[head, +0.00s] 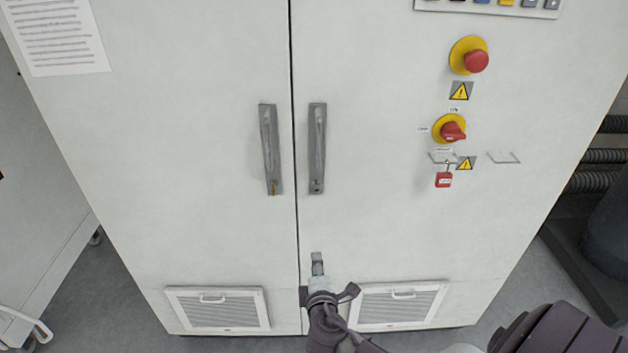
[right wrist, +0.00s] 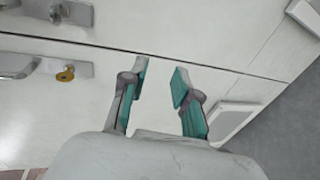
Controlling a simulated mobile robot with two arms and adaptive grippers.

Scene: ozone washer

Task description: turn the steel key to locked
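A brass-coloured key (head: 273,188) sits at the lower end of the left door handle (head: 268,145); it also shows in the right wrist view (right wrist: 65,75). The right door handle (head: 317,145) has a small dark spot at its lower end, too small to tell whether it is a lock or a key. No clearly steel-coloured key can be made out. My right gripper (head: 317,268) is in front of the cabinet, below the handles and near the door seam. In the right wrist view its teal-padded fingers (right wrist: 160,76) are apart with nothing between them. My left gripper is not in view.
The white cabinet (head: 200,90) has vents (head: 217,310) low on both doors. A red emergency button (head: 476,62), a red rotary switch (head: 453,131) and a red padlock (head: 443,180) are on the right door.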

